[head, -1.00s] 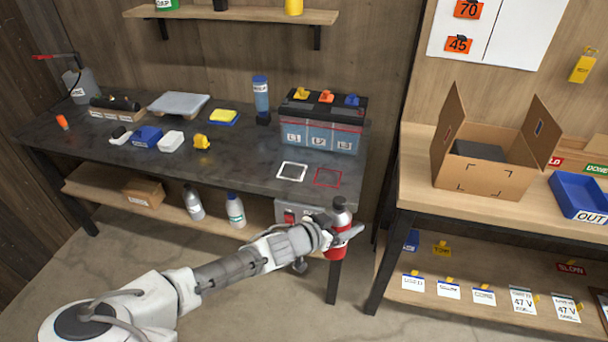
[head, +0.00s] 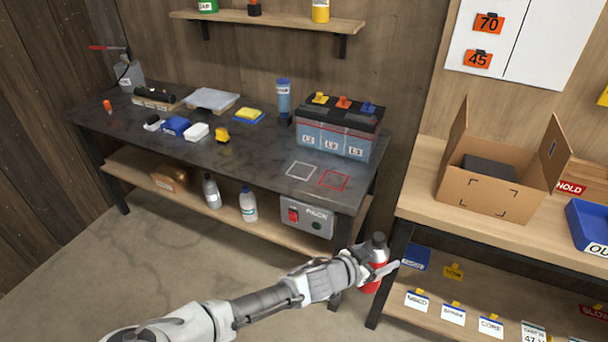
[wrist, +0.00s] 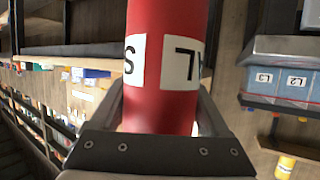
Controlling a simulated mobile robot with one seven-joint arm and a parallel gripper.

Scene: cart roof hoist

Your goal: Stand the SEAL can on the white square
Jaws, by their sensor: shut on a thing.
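My gripper (head: 374,270) is shut on a red can (head: 371,285) with a dark cap, held upright in front of the bench's right front corner and below its top. In the wrist view the red can (wrist: 168,25) fills the space between the fingers of my gripper (wrist: 160,115). Its white labels show only parts of letters, an S and something like a 7, so I cannot read the full name. The white square (head: 301,170) is an outline on the dark bench top, near the right end. It is bare.
A red-outlined square (head: 334,180) lies right of the white one. A battery block (head: 336,135) stands behind both on the dark bench (head: 250,165). A switch box (head: 306,215) hangs under the front edge. An open carton (head: 482,195) stands on the right-hand bench.

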